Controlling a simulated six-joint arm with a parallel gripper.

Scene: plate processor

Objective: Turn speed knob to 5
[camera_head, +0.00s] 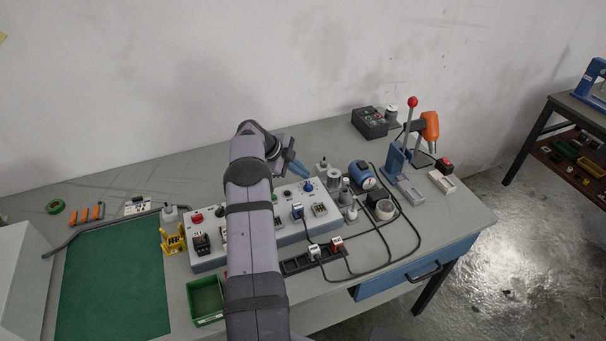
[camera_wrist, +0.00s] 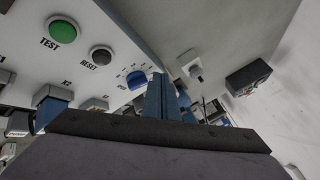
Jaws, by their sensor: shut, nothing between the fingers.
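The blue speed knob (camera_wrist: 137,79) sits on the white control panel (camera_wrist: 112,55) in the wrist view, with a small printed scale around it that is too small to read. Its pointer setting cannot be told. In the head view the knob (camera_head: 308,186) is near the panel's far right end. My gripper (camera_head: 303,174) has blue fingers and is shut and empty, above the panel near the knob. In the wrist view the shut fingers (camera_wrist: 161,80) appear just right of the knob; contact cannot be told. My arm hides part of the panel in the head view.
Black cables (camera_head: 405,232) run across the table. A green mat (camera_head: 112,280) lies at left.

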